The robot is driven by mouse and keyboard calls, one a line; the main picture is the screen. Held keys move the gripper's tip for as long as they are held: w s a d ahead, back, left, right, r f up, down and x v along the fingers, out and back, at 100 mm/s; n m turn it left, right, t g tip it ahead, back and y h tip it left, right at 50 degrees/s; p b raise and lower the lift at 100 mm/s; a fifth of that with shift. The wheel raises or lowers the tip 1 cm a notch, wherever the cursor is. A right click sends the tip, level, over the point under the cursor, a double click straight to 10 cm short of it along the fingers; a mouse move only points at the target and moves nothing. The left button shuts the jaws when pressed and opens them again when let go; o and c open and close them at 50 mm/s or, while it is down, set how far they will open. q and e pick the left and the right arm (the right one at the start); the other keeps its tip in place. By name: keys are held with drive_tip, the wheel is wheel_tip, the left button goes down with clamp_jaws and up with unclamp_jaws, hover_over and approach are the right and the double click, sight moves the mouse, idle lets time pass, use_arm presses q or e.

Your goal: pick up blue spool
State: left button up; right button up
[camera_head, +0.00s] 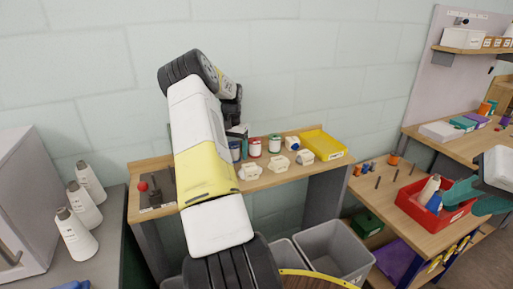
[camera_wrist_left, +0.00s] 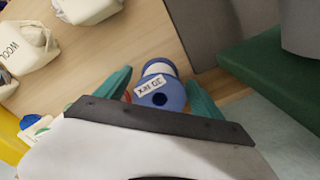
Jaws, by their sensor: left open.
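The blue spool (camera_wrist_left: 174,97) has a white label and a dark centre hole. In the left wrist view it lies between the two teal fingers of my left gripper (camera_wrist_left: 157,92), which is open, with visible gaps beside the spool. In the head view the blue spool (camera_head: 235,150) stands on the wooden shelf, partly hidden by my left arm and gripper (camera_head: 236,130). My right gripper (camera_head: 466,203) is at the right edge, by the red bin, with its teal fingers apart.
A red spool (camera_head: 255,148) and a green spool (camera_head: 274,144) stand just right of the blue one. Several white wool bags (camera_head: 279,164) sit in front. A yellow tray (camera_head: 322,146) is at the shelf's right end. A red bin (camera_head: 410,200) stands on the right table.

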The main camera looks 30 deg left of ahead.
use_arm(q)
drive_tip(key=shift+f, duration=0.35)
drive_tip(key=c, duration=1.4)
drive_tip(key=shift+c, duration=0.3)
drive_tip(key=shift+r, duration=0.15)
